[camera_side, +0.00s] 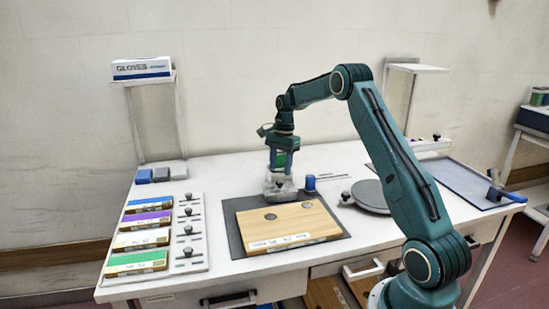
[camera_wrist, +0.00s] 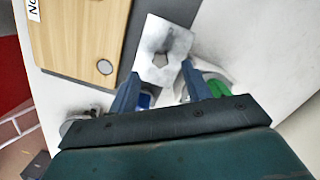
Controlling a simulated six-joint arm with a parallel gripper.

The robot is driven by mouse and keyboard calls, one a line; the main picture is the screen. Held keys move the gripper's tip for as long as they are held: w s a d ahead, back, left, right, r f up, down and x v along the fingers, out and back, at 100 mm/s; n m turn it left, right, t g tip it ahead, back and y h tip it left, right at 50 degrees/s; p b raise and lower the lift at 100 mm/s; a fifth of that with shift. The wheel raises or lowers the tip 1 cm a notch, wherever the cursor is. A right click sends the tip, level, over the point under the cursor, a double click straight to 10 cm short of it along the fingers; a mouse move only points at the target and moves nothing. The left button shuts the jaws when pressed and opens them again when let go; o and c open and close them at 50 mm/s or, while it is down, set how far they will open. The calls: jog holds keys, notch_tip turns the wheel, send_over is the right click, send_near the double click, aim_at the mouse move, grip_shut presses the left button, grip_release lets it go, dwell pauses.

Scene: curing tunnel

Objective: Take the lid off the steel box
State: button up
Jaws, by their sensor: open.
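A small grey steel box (camera_side: 279,191) stands behind the wooden board in the side view. My gripper (camera_side: 279,170) points down right above the box. In the wrist view its two blue fingers (camera_wrist: 161,72) are apart, one toward each side of the top. I cannot tell whether they touch it. The box's lower part is hidden.
A wooden board (camera_side: 285,223) on a dark mat lies in front of the box. A blue block (camera_side: 310,183) stands close on its right. A round grey disc (camera_side: 371,194) lies further right, and a rack of coloured blocks (camera_side: 137,261) at left. Table between rack and mat is clear.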

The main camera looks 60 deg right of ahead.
aim_at(280, 181)
jog(key=shift+f, duration=0.1)
jog(key=shift+a+f, duration=0.15)
jog(key=shift+f, duration=2.4)
grip_shut()
